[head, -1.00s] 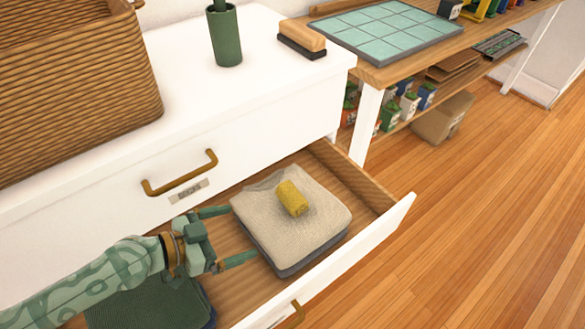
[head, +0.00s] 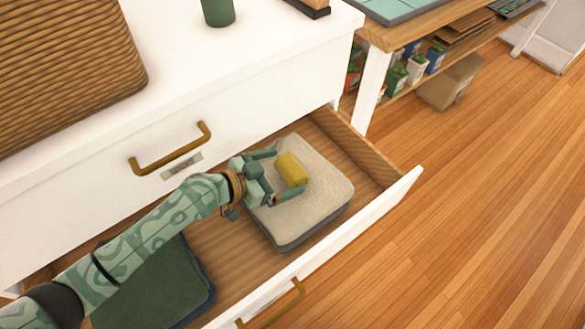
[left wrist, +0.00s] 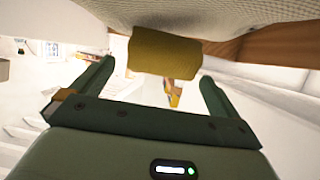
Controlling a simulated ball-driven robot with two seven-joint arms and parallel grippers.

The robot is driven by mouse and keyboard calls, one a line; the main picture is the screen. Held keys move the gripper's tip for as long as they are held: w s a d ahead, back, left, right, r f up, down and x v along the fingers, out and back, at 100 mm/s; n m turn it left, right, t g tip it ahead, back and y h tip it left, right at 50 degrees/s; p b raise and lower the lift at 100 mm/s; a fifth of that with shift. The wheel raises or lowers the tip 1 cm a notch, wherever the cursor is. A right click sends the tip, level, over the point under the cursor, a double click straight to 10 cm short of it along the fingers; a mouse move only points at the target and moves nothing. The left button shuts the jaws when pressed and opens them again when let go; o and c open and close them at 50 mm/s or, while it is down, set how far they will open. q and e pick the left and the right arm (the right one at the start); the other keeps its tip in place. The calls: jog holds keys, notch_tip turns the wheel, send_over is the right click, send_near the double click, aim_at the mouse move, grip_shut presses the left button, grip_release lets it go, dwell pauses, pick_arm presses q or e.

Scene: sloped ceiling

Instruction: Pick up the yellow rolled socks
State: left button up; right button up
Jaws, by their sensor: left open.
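The yellow rolled socks (head: 291,169) lie on top of a folded beige cloth (head: 322,190) in the open drawer. My left gripper (head: 281,174) is open, low over the cloth, with its fingers on either side of the socks' near end. In the left wrist view the socks (left wrist: 165,54) show just ahead of the gap between the two fingertips (left wrist: 155,72). I cannot tell whether a finger touches them. My right gripper is not in view.
The open drawer (head: 370,226) also holds dark green folded cloth (head: 160,285) at the left. The white dresser top (head: 180,75) bears a wicker basket (head: 70,75) and a green cup (head: 218,12). A closed drawer with a brass handle (head: 170,152) is above.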

aim_at(286, 170)
pick_arm(q)
jog(key=x, duration=0.3)
jog(key=shift+w+d+f+b, duration=0.2)
jog(key=shift+w+b, duration=0.05)
jog(key=shift+b, duration=0.1)
jog(key=shift+c, duration=0.9)
jog(key=c, duration=0.8)
jog(key=shift+r, duration=0.1)
